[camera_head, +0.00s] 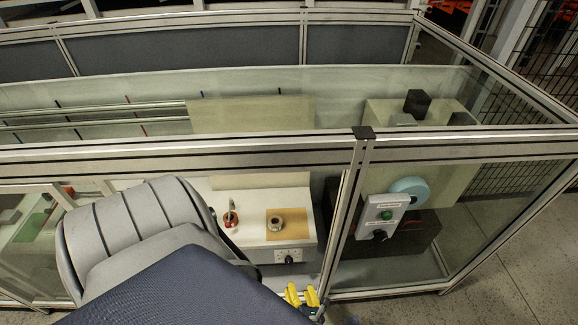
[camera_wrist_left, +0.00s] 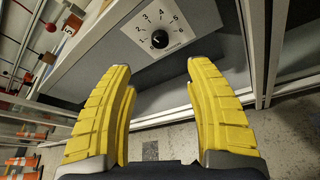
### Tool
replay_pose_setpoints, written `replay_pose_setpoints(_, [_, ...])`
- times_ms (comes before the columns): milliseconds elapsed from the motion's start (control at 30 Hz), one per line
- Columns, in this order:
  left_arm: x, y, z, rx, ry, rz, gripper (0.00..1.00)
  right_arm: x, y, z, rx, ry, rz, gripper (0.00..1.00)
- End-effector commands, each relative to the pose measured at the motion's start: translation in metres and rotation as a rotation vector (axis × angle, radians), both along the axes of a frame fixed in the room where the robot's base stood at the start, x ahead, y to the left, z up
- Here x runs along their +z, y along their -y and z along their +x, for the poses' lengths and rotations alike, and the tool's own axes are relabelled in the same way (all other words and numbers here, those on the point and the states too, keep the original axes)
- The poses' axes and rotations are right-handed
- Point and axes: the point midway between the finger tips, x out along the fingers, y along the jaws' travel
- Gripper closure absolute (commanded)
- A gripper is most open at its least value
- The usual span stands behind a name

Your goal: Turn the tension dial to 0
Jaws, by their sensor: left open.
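A dial with a round black knob (camera_wrist_left: 160,39) sits on a white plate printed with a ring of numbers, on the front of a grey box in the left wrist view. Its pointer direction is too small to tell. In the head view the dial (camera_head: 289,259) shows on the front of the white box. My left gripper (camera_wrist_left: 160,78) has its two yellow fingers apart and empty, with the knob ahead between them and not touched. In the head view the left gripper (camera_head: 302,296) is at the bottom centre, in front of and below the dial. My right gripper is not in view.
A framed glass enclosure surrounds the machine, and its upright post (camera_head: 347,215) stands right of the dial. A control box (camera_head: 383,215) with a green button and another black knob is further right. A red-based part (camera_head: 231,218) and a metal ring (camera_head: 275,223) sit on the white box (camera_head: 250,237).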

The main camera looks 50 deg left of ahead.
Motion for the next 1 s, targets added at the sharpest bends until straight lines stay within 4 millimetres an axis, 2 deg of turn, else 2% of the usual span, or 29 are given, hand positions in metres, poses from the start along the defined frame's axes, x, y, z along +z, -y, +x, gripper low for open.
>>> replay_pose_setpoints(533, [-0.032, -0.086, 0.038, 0.001, -0.001, 0.000, 0.46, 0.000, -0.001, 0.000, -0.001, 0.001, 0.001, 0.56])
replay_pose_setpoints(767, [-0.041, -0.109, 0.049, 0.001, 0.000, -0.002, 0.46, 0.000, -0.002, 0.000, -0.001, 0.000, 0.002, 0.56])
replay_pose_setpoints(1000, [-0.047, -0.117, 0.054, -0.001, 0.001, -0.003, 0.46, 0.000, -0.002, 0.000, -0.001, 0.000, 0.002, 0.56])
